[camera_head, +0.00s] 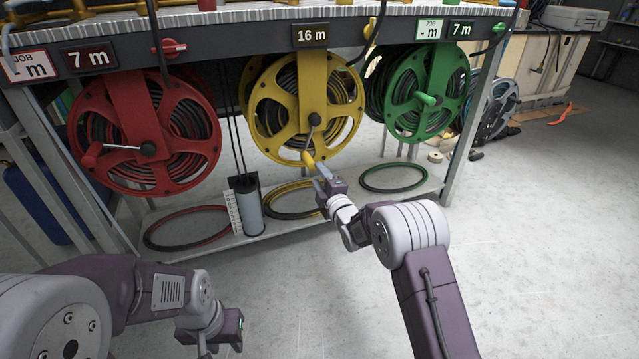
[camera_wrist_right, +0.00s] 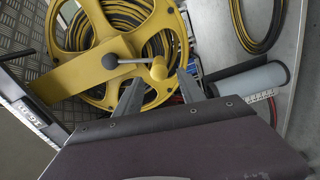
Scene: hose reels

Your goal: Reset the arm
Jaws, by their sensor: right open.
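The yellow reel (camera_head: 258,110) hangs under the bench at the centre, below a "16 m" sign. Its crank has a dark hub (camera_wrist_right: 110,61), a silver arm and a yellow handle (camera_head: 308,158), which hangs down at the lower rim. My right gripper (camera_head: 316,174) is just below and right of that handle. In the right wrist view the right gripper (camera_wrist_right: 160,79) is open and empty, with the yellow handle (camera_wrist_right: 158,70) just beyond and between the fingertips. My left gripper (camera_head: 222,335) is low at the front left, away from the reels; its finger gap is unclear.
A red reel (camera_head: 92,120) hangs at left and a green reel (camera_head: 439,75) at right. Hose loops lie on the lower shelf, with a grey cylinder (camera_head: 247,207) left of my right gripper. A bench leg (camera_head: 468,140) stands at right. The front floor is clear.

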